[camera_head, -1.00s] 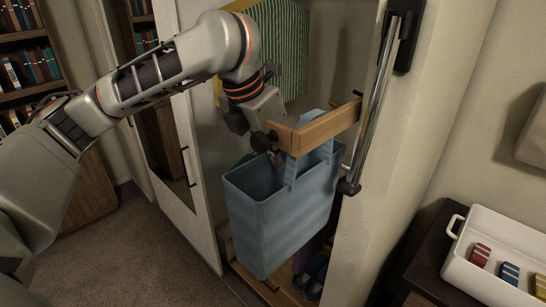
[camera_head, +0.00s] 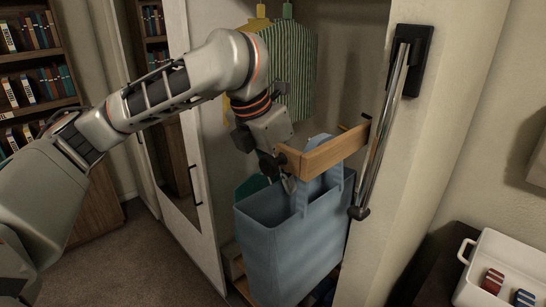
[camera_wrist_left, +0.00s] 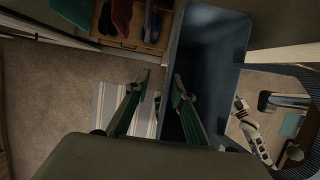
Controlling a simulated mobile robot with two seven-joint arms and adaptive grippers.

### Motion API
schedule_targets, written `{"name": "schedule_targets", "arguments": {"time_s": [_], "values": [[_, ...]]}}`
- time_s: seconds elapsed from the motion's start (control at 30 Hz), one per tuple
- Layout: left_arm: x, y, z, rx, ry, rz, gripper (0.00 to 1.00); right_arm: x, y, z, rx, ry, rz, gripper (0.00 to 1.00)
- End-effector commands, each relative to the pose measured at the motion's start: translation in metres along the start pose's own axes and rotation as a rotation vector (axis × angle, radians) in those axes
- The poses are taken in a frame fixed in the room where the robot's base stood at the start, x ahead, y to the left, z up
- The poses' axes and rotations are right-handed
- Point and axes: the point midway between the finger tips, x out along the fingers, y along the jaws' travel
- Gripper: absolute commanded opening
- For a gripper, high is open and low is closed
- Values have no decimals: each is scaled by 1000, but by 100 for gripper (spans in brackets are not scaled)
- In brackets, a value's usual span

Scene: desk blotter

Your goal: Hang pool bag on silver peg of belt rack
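The pool bag (camera_head: 285,250) is a blue open-topped tote below the wooden belt rack (camera_head: 335,150). Its handle (camera_head: 335,180) rises to the rack, and some blue shows above the wooden bar. The bar hides the peg area, so I cannot tell whether the handle is on the silver peg. My left gripper (camera_head: 287,183) is at the rack's left end, just above the bag's mouth. My right gripper is not seen.
Green striped clothing (camera_head: 290,60) hangs behind my left arm. A white door (camera_head: 195,150) stands left of the bag. A chrome bar handle (camera_head: 388,125) is on the right frame. A white tray (camera_head: 470,285) sits at lower right. Shoes (camera_wrist_left: 135,20) are on the closet floor.

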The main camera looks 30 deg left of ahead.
Motion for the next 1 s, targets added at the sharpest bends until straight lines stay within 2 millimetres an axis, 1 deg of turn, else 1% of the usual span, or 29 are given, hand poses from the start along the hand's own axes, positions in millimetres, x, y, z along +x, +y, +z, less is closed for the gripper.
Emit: {"name": "schedule_targets", "arguments": {"time_s": [0.3,0.5,0.6,0.7,1.0], "values": [[-61,1,2,-1,-8,3,24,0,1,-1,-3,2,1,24],[-93,0,1,-1,-6,2,24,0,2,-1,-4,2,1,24],[-103,0,1,-1,-4,1,24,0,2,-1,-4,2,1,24],[-108,0,0,-1,-3,0,24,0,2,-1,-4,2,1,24],[-111,0,0,-1,-2,0,24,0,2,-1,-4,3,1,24]]}}
